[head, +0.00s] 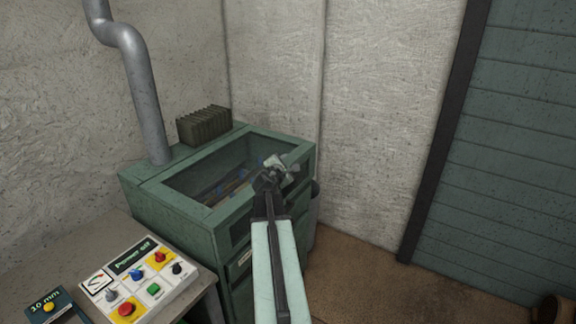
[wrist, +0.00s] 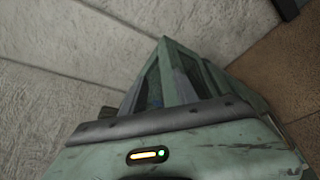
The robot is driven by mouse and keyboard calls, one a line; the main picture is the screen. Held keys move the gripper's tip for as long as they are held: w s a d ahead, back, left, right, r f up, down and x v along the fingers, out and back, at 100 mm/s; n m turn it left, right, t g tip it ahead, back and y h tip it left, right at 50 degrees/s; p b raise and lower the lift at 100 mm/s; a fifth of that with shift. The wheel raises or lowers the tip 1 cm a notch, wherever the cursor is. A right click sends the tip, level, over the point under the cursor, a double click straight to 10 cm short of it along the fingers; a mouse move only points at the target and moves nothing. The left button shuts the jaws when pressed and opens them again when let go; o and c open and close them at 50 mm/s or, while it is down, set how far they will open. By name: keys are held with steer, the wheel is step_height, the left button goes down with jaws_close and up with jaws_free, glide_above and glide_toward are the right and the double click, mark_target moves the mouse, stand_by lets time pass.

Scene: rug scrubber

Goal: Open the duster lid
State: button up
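The duster (head: 175,228) is a green metal cabinet against the wall. Its lid (head: 224,208) is a green frame around a dark window and appears closed. My gripper (head: 280,166) is at the lid's right front part in the head view, overlapping it; I cannot tell whether they touch. The fingertips do not show clearly in that view.
A grey pipe (head: 138,90) rises from the duster's back left, beside a dark ribbed box (head: 204,125). A control panel (head: 140,281) with coloured buttons lies on a table at lower left. Brown floor (head: 365,280) is open to the right, before a slatted green door (head: 510,150).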

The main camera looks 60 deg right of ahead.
jaws_close()
stand_by(0.3)
stand_by(0.9)
jaws_free()
steer(key=p+v, duration=0.2)
steer(key=v, duration=0.6)
